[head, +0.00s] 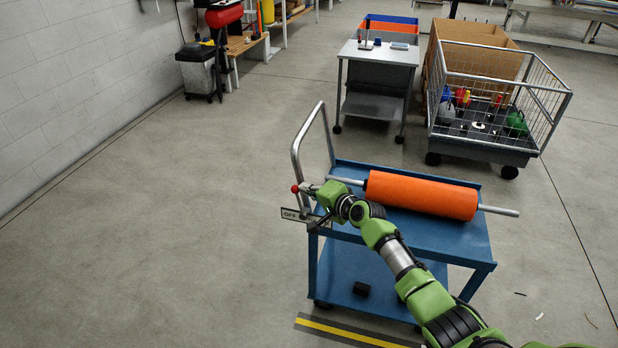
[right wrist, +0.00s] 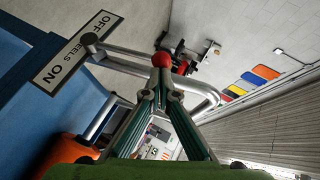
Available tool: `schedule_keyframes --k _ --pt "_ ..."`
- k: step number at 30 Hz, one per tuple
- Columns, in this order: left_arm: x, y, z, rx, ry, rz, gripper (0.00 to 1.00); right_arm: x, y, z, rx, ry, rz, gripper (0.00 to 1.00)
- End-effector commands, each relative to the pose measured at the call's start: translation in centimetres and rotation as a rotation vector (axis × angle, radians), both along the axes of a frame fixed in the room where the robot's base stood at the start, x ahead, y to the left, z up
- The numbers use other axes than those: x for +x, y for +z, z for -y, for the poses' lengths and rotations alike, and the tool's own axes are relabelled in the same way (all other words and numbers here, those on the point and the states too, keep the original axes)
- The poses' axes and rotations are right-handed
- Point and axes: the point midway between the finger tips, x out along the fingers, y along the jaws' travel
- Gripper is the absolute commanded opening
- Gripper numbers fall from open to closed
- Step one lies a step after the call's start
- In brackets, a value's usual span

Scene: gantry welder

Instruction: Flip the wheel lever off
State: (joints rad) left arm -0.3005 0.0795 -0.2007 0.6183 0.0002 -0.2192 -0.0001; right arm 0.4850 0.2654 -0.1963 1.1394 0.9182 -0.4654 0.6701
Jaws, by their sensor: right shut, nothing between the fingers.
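The wheel lever has a red ball knob (head: 295,188), just left of my right gripper (head: 309,189) in the head view. In the right wrist view the red knob (right wrist: 161,60) shows at the fingertips of my right gripper (right wrist: 161,78). The fingers are closed together with nothing held; I cannot tell whether they touch the knob. A label plate (right wrist: 72,50) reads OFF, WHEELS, ON, with a dark round pivot (right wrist: 89,39) at its edge. In the head view only the OFF end of the plate (head: 291,214) shows. My left gripper is not in view.
The lever is on a blue cart (head: 456,238) with a tubular push handle (head: 297,150). An orange roller (head: 420,195) lies on top, near my right arm. A grey table (head: 378,54) and a wire-sided trolley (head: 480,148) stand behind. The floor at left is clear.

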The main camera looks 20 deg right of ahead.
Motion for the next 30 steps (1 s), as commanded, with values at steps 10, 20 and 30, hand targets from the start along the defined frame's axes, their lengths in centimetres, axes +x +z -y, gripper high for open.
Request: schedule_keyframes --k 10,20,30 --pt "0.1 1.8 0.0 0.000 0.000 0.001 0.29 0.7 0.1 -1.3 -0.043 0.003 -0.029 0.00" --pt "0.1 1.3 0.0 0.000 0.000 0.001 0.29 1.8 -0.1 -2.8 -0.043 0.002 -0.029 0.00" --pt "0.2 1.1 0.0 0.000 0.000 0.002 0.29 2.3 -0.1 -3.4 -0.044 0.003 -0.028 0.00"
